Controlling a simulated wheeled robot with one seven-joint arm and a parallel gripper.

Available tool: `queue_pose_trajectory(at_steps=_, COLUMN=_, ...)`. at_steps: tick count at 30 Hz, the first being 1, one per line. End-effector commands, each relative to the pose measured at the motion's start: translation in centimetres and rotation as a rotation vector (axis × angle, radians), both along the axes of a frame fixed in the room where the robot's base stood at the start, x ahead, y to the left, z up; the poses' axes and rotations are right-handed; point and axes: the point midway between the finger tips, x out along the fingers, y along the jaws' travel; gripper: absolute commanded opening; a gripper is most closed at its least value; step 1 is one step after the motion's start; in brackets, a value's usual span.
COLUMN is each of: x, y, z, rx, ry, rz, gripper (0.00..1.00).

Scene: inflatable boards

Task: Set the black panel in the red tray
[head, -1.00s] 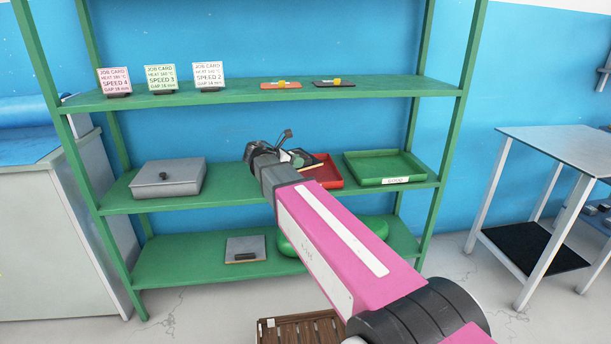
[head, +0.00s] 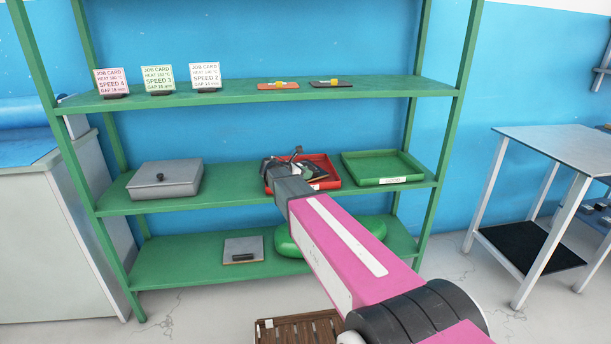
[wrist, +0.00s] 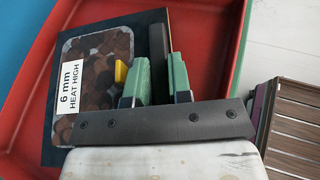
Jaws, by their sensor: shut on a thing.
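The black panel (wrist: 150,20) carries a mottled brown window, a "6 mm HEAT HIGH" label, a yellow tab and a black upright handle (wrist: 157,50). My gripper (wrist: 160,78) has its green fingers shut on that handle. The red tray (wrist: 22,100) lies around and beneath the panel in the wrist view. In the head view the red tray (head: 332,182) is on the middle green shelf, and my gripper (head: 293,163) is over its left part, hiding much of the panel. I cannot tell whether the panel touches the tray floor.
A green tray (head: 385,168) stands just right of the red one, and a grey lidded box (head: 165,180) to the left. The upper shelf (head: 230,92) above holds job cards and two small panels. A slatted brown crate (head: 300,330) is on the floor.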

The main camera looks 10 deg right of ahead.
Motion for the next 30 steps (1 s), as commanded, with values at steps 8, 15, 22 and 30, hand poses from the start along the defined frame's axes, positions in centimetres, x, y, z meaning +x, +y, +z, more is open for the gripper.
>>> queue_pose_trajectory(at_steps=8, x=0.00, y=0.00, z=-0.32, rx=-0.001, ry=-0.002, rz=0.001, gripper=0.00)
queue_pose_trajectory(at_steps=15, x=0.00, y=0.02, z=-0.85, rx=0.001, ry=0.000, rz=0.000, gripper=0.29)
queue_pose_trajectory(at_steps=22, x=-0.03, y=0.02, z=-0.97, rx=0.004, ry=0.000, rz=-0.001, gripper=0.45)
queue_pose_trajectory(at_steps=30, x=-0.29, y=0.62, z=-0.28, rx=0.005, ry=-0.001, rz=0.001, gripper=0.45)
